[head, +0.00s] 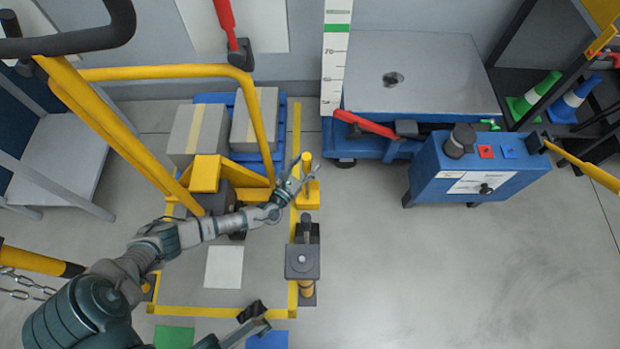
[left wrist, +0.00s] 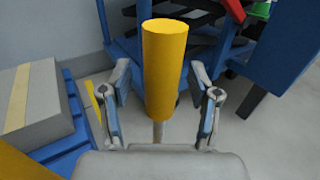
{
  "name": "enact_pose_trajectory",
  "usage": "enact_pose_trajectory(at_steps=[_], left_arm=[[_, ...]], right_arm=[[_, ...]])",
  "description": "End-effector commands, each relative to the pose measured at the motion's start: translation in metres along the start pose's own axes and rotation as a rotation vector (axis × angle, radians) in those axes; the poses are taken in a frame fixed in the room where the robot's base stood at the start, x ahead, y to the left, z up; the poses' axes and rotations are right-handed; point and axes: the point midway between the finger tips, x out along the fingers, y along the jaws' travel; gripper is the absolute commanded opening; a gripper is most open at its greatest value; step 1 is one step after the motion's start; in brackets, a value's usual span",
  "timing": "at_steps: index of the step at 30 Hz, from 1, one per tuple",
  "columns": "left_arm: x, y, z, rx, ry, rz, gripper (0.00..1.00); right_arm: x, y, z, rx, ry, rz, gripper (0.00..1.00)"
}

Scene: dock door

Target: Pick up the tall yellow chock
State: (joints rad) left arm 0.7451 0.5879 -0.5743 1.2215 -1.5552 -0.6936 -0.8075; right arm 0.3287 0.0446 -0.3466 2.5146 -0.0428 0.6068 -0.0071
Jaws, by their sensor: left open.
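The tall yellow chock (head: 308,196) appears as an upright yellow piece on the floor, right of the yellow cart. In the left wrist view it is a yellow cylinder (left wrist: 165,65) with a thin grey stem below, between the two fingers. My left gripper (head: 300,171) is open at its upper part, with one finger on each side in the wrist view. Gaps show on both sides there, and I see no clear contact. Part of the chock is hidden behind the fingers in the head view.
A cart with grey boxes (head: 255,118) and yellow rails (head: 165,72) stands beside my left arm. A grey-topped lift table (head: 425,75) and blue control box (head: 475,168) are at right. A dark post (head: 302,262) stands in front. Floor at lower right is clear.

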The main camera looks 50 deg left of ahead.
Motion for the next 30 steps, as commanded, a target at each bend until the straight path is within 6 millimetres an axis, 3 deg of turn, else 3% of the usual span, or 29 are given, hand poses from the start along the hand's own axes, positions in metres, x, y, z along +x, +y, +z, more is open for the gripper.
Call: enact_pose_trajectory(at_steps=[4, 9, 12, 24, 30], left_arm=[[0.000, 0.000, 0.002, 0.000, -0.002, 0.000, 0.62], [0.000, -0.001, 0.003, 0.002, -0.003, 0.000, 0.19], [0.000, -0.001, 0.003, 0.002, -0.002, 0.000, 0.00], [0.002, 0.000, 0.007, -0.001, -0.009, 0.001, 0.00], [0.003, -0.001, 0.026, -0.001, -0.016, 0.001, 0.00]], right_arm=[[0.001, 0.000, -0.001, 0.000, 0.002, 0.000, 0.00], [0.000, 0.001, 0.004, 0.001, -0.004, 0.001, 0.00], [0.000, 0.001, 0.004, 0.001, -0.003, 0.001, 0.00], [0.002, 0.001, 0.002, 0.000, 0.000, 0.001, 0.00], [0.008, 0.001, -0.003, 0.001, -0.002, 0.003, 0.00]])
